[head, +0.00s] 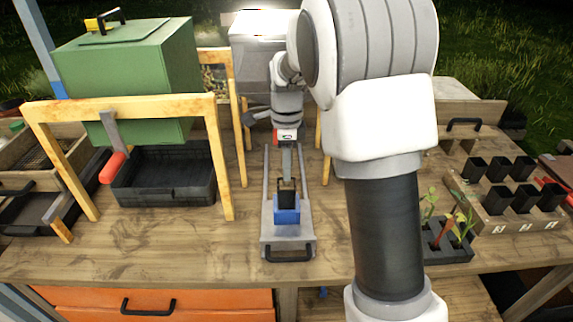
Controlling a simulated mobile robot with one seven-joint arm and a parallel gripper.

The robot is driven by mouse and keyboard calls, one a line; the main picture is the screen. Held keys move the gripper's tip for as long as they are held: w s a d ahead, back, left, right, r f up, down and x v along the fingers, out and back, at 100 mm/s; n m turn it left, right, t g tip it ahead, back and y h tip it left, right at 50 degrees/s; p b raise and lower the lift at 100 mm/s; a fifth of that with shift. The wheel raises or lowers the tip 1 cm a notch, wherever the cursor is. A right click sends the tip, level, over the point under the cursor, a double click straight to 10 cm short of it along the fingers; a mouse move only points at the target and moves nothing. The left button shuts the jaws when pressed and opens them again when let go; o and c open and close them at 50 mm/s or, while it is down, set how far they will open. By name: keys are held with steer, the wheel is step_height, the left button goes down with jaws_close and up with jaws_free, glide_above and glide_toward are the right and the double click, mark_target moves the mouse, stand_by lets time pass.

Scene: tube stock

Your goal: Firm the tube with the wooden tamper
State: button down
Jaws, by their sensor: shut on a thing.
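My gripper (287,188) points down over a small blue holder (287,217) in the middle of the bench. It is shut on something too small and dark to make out. A dark shape stands at the top of the blue holder, at the fingertips; I cannot tell tube from fingers there. The blue holder sits on a grey sliding plate (269,240) with a black front handle. No wooden tamper can be picked out. Several black tubes (497,168) stand in a labelled rack (500,226) at the right.
A green box (150,60) stands behind a wooden frame (120,106) at the left, with a red-handled lever (112,165) and a black tray (165,192). A seedling tray (450,247) lies at the right, beyond my arm. The bench front left (130,250) is clear.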

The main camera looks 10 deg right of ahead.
steer(key=shift+f, duration=0.5)
stand_by(1.3)
steer(key=shift+r+p, duration=4.5)
steer(key=shift+r, duration=1.1)
